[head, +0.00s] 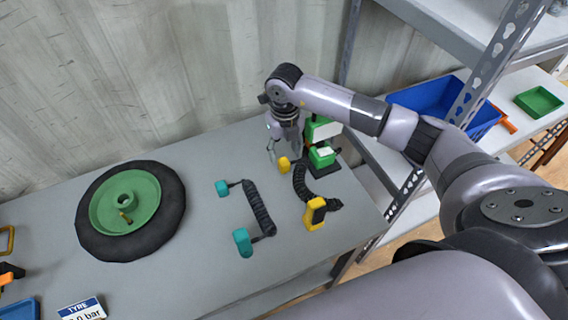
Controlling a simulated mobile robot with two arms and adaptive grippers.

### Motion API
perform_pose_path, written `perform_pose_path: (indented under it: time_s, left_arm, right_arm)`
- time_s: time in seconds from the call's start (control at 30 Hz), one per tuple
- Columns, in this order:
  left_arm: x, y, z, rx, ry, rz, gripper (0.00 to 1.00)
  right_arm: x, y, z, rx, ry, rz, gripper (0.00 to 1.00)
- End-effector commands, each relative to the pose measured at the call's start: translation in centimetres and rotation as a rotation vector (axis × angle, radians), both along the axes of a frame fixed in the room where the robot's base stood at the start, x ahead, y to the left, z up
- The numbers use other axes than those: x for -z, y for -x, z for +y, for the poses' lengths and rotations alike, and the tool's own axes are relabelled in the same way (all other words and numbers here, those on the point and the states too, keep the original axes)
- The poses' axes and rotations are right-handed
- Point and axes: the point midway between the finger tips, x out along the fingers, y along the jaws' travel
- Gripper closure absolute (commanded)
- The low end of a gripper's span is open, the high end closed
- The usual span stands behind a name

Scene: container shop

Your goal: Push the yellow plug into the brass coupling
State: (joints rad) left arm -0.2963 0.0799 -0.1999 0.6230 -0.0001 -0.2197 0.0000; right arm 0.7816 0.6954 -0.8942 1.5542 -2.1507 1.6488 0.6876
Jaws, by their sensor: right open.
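A yellow plug (284,164) is at the far end of a black coiled hose (302,185) on the grey table. The hose's near end carries a larger yellow fitting (315,213). My right gripper (284,151) points down just above and behind the yellow plug, with its fingers apart; I cannot tell whether they touch it. A green and white device (321,152) stands right beside the gripper, partly hidden by it. I cannot make out a brass coupling on that device. My left gripper is not in view.
A second coiled hose (259,208) with teal ends lies left of the first. A black tyre on a green wheel (124,209) lies further left. A tyre sign (82,309) is at the front. A metal shelf with a blue bin (447,100) stands right. The wall is behind.

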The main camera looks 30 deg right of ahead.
Motion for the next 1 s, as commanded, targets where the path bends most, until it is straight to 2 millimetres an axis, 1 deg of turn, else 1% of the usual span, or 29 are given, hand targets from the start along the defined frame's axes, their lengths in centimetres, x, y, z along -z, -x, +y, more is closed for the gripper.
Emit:
perform_pose_path:
  time_s: [0.17, 0.27, 0.43, 0.5, 0.63, 0.73, 1.0]
  left_arm:
    - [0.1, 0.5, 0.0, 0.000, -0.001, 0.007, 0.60]
    - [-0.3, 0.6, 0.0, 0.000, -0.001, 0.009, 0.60]
    - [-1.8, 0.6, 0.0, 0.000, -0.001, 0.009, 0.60]
    - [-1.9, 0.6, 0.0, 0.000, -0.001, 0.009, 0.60]
    - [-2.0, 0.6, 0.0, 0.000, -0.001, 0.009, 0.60]
    - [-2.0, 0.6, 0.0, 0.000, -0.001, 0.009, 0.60]
    - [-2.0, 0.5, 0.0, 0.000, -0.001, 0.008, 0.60]
  right_arm:
    - [0.0, 0.0, 0.0, 0.000, 0.000, 0.000, 0.52]
    - [0.3, 0.1, 0.1, 0.001, 0.000, 0.002, 0.52]
    - [2.5, 0.3, 0.3, 0.001, 0.000, 0.005, 0.52]
    - [3.7, 0.3, 0.4, 0.001, -0.001, 0.004, 0.52]
    - [4.9, 0.2, 0.3, 0.001, 0.000, 0.001, 0.52]
    - [5.2, 0.1, 0.3, 0.001, 0.000, 0.000, 0.52]
    - [5.2, 0.1, 0.3, 0.000, 0.000, -0.001, 0.52]
